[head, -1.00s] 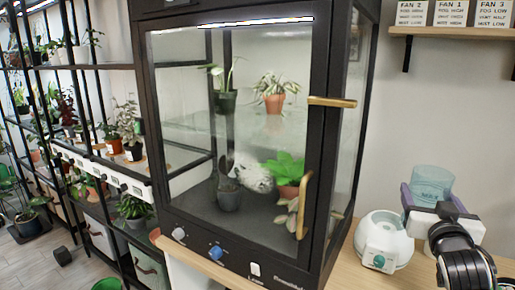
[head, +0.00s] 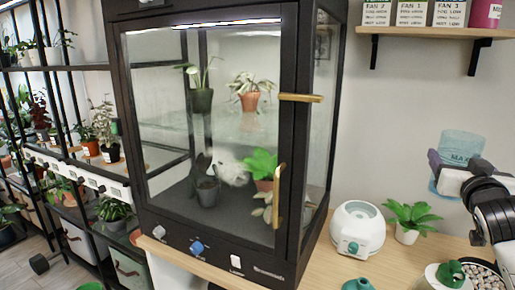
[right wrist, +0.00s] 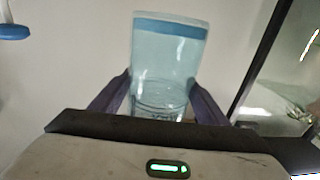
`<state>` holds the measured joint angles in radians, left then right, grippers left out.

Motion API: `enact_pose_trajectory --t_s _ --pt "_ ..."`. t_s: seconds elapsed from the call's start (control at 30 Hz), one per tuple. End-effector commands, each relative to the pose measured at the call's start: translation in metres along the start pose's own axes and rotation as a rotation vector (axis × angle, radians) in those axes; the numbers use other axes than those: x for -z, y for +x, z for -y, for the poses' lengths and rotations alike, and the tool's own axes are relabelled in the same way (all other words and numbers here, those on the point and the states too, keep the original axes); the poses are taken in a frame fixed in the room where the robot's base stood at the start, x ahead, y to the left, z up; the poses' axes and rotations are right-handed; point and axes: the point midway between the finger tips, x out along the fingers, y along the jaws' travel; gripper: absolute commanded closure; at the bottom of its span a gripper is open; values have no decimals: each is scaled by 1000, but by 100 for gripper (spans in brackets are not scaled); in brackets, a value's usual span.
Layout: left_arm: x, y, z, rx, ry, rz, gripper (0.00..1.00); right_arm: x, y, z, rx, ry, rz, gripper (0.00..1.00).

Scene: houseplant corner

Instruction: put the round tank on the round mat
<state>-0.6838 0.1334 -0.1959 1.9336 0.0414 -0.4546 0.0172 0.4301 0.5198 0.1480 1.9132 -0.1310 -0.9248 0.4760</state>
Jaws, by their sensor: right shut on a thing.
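The round tank (head: 463,145) is a clear bluish cylinder with a MAX marking. It is in the air at the right of the head view, well above the wooden table. My right gripper (head: 455,175) is shut on its lower part, with a purple finger on each side. In the right wrist view the tank (right wrist: 165,60) stands roughly upright between the fingers (right wrist: 158,105), with a blue band near its top. I cannot make out a round mat in either view. My left gripper is not in view.
A white humidifier base (head: 357,229) stands on the wooden table (head: 395,265) beside the black glass cabinet (head: 285,130). A potted green plant (head: 409,222), a teal object (head: 357,284) and a dish of pebbles (head: 484,276) are nearby. A wall shelf (head: 430,31) hangs above.

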Motion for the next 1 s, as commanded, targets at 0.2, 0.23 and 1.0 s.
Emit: enact_pose_trajectory --t_s 0.2,0.23,1.0 --pt "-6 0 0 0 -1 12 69 -32 -16 23 73 -1 11 61" --pt "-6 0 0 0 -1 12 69 -36 -18 26 84 -1 12 61" --pt "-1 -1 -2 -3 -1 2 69 -219 -264 155 763 5 17 61"
